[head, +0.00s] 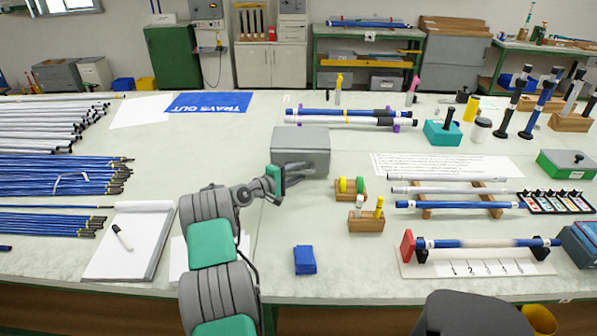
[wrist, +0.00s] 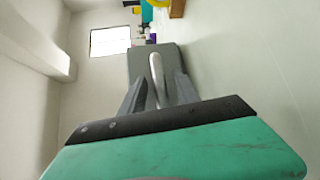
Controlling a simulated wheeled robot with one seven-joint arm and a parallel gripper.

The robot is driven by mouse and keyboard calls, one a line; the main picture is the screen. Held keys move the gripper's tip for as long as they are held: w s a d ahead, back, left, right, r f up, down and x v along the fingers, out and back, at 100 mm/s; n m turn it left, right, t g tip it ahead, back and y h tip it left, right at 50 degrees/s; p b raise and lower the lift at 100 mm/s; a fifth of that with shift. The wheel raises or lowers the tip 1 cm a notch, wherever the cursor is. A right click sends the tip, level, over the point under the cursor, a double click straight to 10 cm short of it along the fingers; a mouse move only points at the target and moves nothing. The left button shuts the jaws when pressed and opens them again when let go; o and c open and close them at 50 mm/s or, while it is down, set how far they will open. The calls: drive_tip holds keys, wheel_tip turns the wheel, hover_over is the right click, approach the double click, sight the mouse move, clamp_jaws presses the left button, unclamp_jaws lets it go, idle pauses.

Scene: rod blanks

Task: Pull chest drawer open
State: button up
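The chest is a plain grey box (head: 300,142) on the table, just left of the middle in the head view. Its front face also shows in the wrist view (wrist: 137,62). A pale, rounded bar handle (wrist: 156,70) stands out from that face. My gripper (head: 291,174) is at the chest's front, low and close to it. In the wrist view its two grey fingers (wrist: 159,90) are apart, one on each side of the handle, with gaps showing. No drawer gap shows; my gripper hides part of the front.
Small wooden blocks with yellow and green pieces (head: 351,188) stand right of my gripper. A blue pad (head: 305,260) lies nearer the table's front edge. Bare tabletop lies in front of the chest.

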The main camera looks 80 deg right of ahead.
drive_tip(key=shift+d, duration=0.1)
clamp_jaws()
idle(0.3)
idle(1.1)
